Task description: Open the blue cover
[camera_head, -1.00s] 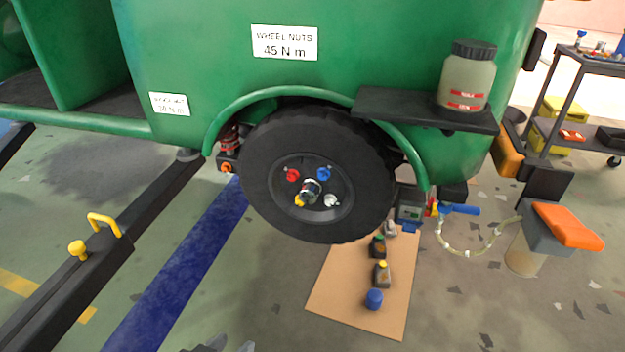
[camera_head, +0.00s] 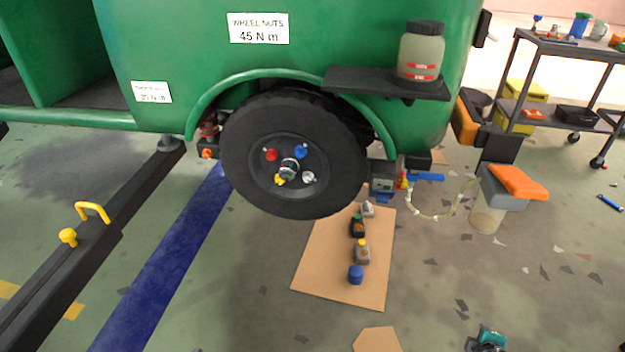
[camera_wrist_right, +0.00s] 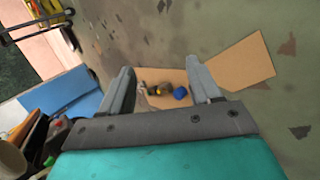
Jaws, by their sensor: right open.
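On the wheel (camera_head: 240,160) under the green body, a blue cap (camera_head: 301,152) sits among red, yellow and white ones around the hub. A blue-topped pot (camera_head: 356,275) stands on a cardboard sheet (camera_head: 320,270) on the floor. I cannot tell which of the two is the blue cover; both look shut. In the right wrist view, the pot (camera_wrist_right: 181,93) shows between the fingers of my right gripper (camera_wrist_right: 158,68), beyond the tips. That gripper is open and empty, with grey fingers apart. My left gripper is not in view.
Small bottles (camera_head: 361,252) stand in a row behind the pot. A blue-handled valve (camera_head: 426,177) with a hose is right of the wheel. A dark beam (camera_head: 90,255) lies at left. A teal object (camera_head: 490,338), unclear, is at the bottom. A jar (camera_head: 420,55) stands on a shelf.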

